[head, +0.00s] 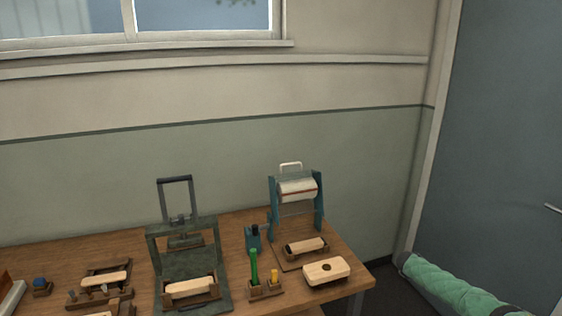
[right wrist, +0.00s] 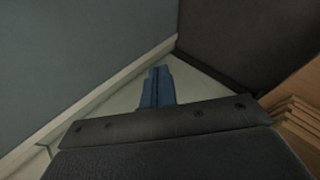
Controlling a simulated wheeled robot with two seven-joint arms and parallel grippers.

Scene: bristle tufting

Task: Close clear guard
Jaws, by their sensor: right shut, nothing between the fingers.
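A teal-sided stand (head: 319,214) is at the right part of the workbench, with a pale roll (head: 298,190) marked by a red line across its upper part. A pale loop handle (head: 290,165) sticks up at its top. I cannot clearly make out the clear guard's panel or how far open it is. A wooden block (head: 306,246) lies in a holder at the stand's foot. My right gripper (right wrist: 157,75) shows in the right wrist view, its blue fingers together and empty, facing floor and wall away from the stand. My left gripper is in neither view.
On the workbench (head: 120,253), a dark green press (head: 153,250) with a raised lever stands left of the teal stand. A holder with green and yellow handles (head: 265,289) and a drilled wooden block (head: 327,270) sit in front. A green roll (head: 455,285) lies by the door.

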